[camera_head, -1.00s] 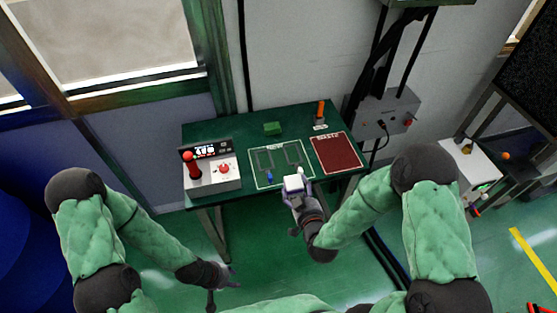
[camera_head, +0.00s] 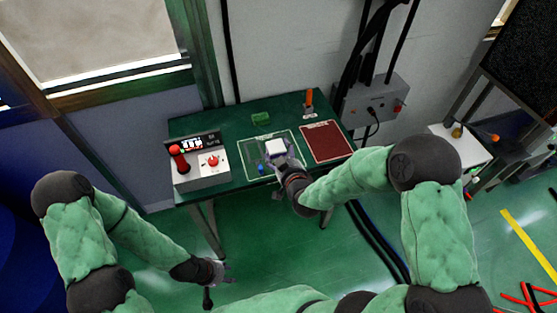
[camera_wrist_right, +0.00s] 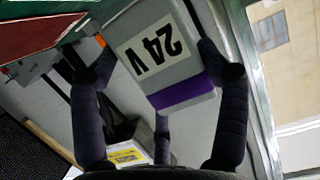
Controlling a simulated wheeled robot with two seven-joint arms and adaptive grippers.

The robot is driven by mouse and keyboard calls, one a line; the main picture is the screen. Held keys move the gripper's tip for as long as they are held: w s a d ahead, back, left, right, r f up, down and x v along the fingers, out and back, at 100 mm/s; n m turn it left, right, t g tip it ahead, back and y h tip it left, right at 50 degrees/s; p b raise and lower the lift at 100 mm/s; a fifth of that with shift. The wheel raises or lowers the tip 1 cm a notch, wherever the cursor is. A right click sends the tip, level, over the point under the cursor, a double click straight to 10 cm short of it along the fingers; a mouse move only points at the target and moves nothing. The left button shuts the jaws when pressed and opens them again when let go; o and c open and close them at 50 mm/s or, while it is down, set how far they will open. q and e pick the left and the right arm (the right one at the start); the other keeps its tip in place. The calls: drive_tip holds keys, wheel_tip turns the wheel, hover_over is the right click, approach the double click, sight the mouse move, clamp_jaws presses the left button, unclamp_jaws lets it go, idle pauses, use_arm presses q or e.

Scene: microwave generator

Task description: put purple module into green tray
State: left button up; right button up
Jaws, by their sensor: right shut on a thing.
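The purple module (camera_wrist_right: 185,95) shows in the right wrist view as a grey block with a purple band and a "24V" label. My right gripper (camera_wrist_right: 165,78) is shut on it, with fingers on both sides. In the head view the module's pale top (camera_head: 276,147) is over the green tray (camera_head: 249,166), a flat white-outlined green area on the table. I cannot tell whether the module touches the tray. My left gripper (camera_head: 218,281) is low at the front, away from the table, with its fingers apart and empty.
A red tray (camera_head: 327,142) lies right of the green one. A control box (camera_head: 203,168) with a red-knobbed lever and a red button stands at the left. A green block (camera_head: 260,118), a small blue object (camera_head: 261,168) and an orange-handled switch (camera_head: 308,99) are also on the table.

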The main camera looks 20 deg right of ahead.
drive_tip(key=w+f, duration=0.1)
drive_tip(key=f, duration=0.1)
drive_tip(key=w+f+b, duration=0.1)
drive_tip(key=w+f, duration=0.1)
drive_tip(key=w+d+f+b, duration=0.1)
drive_tip(key=w+f, duration=0.1)
drive_tip(key=shift+w, duration=0.25)
wheel_tip(320, 180, down, 3)
drive_tip(key=shift+w+f+b, duration=0.15)
drive_tip(key=shift+f+b, duration=0.05)
drive_tip(key=shift+b, duration=0.5)
drive_tip(key=shift+r, duration=0.1)
drive_tip(key=shift+f, duration=0.2)
drive_tip(key=o, duration=1.3)
drive_tip(key=shift+o, duration=0.2)
drive_tip(key=shift+r, duration=0.1)
